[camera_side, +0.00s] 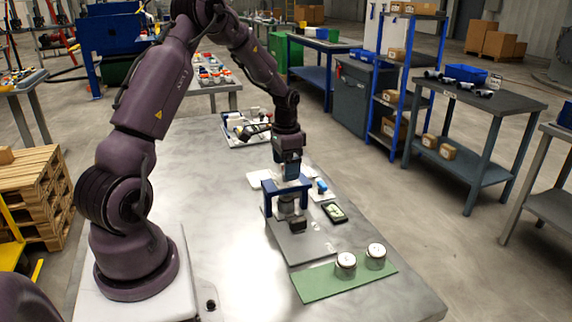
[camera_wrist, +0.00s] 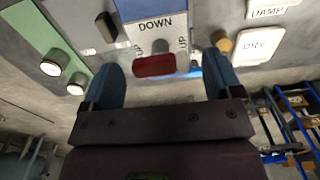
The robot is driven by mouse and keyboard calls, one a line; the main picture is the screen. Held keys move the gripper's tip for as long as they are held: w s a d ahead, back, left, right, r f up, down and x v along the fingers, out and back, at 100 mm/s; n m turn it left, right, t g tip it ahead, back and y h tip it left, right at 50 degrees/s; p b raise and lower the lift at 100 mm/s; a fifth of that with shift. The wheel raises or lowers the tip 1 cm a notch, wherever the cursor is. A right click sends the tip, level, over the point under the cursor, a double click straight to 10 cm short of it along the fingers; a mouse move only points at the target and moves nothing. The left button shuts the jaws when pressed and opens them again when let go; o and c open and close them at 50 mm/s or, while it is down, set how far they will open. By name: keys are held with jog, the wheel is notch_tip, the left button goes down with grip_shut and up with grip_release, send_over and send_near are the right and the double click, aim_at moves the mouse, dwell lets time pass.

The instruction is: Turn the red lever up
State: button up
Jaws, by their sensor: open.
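The red lever (camera_wrist: 155,65) shows in the wrist view, its red grip lying roughly level below a pale round hub. The grey plate (camera_wrist: 190,22) around it is printed DOWN above the hub and UP at both sides. My gripper (camera_wrist: 161,72) is open, with one blue finger on each side of the red grip and a gap at both sides. I cannot tell how far the fingertips are from the plate. In the side view my gripper (camera_side: 291,172) points down at the press with the blue frame (camera_side: 270,188); the red lever cannot be made out there.
A green mat (camera_side: 318,285) holds two white-lidded jars (camera_side: 346,264) at the table's front. A small black device (camera_side: 334,212) lies right of the press. White DRY (camera_wrist: 262,45) and DAMP (camera_wrist: 272,8) plates lie right in the wrist view. The table's left front is clear.

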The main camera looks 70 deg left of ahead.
notch_tip(320, 180, up, 13)
jog(key=shift+f, duration=0.15)
dwell(0.6)
jog(key=s+d+r+t, duration=0.2)
jog(key=s+d, duration=0.3)
jog(key=d, duration=0.3)
jog(key=s+d+r+t, duration=0.1)
jog(key=s+d+r, duration=0.2)
jog(key=d, duration=0.6)
jog(key=s+d+r+t, duration=0.2)
jog(key=s+d+r, duration=0.1)
jog(key=s+d, duration=0.4)
jog(key=shift+d+r+t, duration=0.25)
jog(key=shift+d+t, duration=0.05)
jog(key=shift+d, duration=0.95)
